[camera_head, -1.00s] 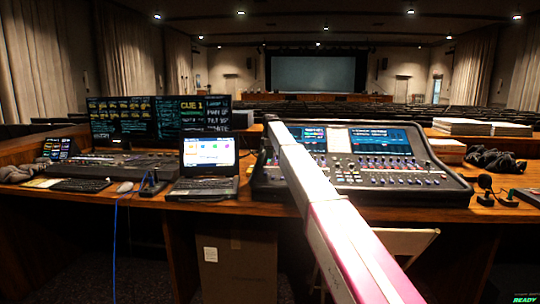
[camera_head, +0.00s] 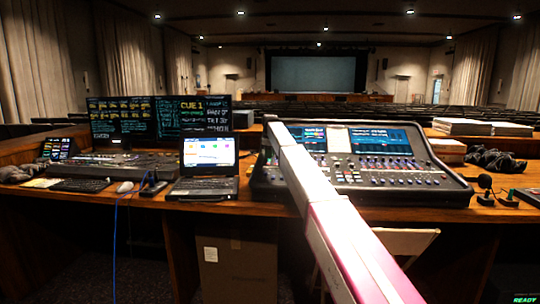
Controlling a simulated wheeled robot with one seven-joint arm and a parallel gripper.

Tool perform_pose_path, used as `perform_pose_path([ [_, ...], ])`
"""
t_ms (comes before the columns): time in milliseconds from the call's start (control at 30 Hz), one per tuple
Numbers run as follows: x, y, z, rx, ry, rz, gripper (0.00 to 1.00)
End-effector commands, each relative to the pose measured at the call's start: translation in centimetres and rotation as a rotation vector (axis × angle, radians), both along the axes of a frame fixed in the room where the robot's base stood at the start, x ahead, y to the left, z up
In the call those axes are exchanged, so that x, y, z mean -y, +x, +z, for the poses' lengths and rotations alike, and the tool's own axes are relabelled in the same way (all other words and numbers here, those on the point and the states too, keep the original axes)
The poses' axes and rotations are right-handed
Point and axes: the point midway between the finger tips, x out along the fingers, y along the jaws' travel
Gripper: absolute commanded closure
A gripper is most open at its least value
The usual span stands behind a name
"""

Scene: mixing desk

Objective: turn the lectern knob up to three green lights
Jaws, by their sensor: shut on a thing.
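The mixing desk (camera_head: 400,178), a dark console with screens and rows of small lit controls, stands right of centre on the wooden counter. My white and pink arm reaches from the bottom right across the desk's left part, its far end at the desk's upper left edge. My gripper's jaws are hidden by the arm, so what they touch does not show. The lectern knob cannot be made out; the arm covers part of the controls. Tiny coloured lights show on the desk, but they are too small to count as three green ones.
A laptop (camera_head: 207,170) stands just left of the desk, with a mouse (camera_head: 125,187) and keyboard (camera_head: 80,185) farther left. Two monitors (camera_head: 122,119) stand behind. Paper stacks (camera_head: 463,126), dark cloth (camera_head: 492,160) and a small microphone (camera_head: 485,185) are at right.

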Motion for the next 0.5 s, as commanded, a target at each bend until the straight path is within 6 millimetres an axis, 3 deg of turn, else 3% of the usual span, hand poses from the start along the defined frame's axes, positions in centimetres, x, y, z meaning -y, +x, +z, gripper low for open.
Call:
perform_pose_path([
  [67, 0.01, 0.01, 0.03, 0.001, 0.000, 0.000, 1.00],
  [100, 0.01, 0.01, 0.03, 0.001, 0.000, 0.001, 0.72],
  [500, 0.00, -0.04, 0.40, 0.000, 0.000, 0.001, 0.72],
])
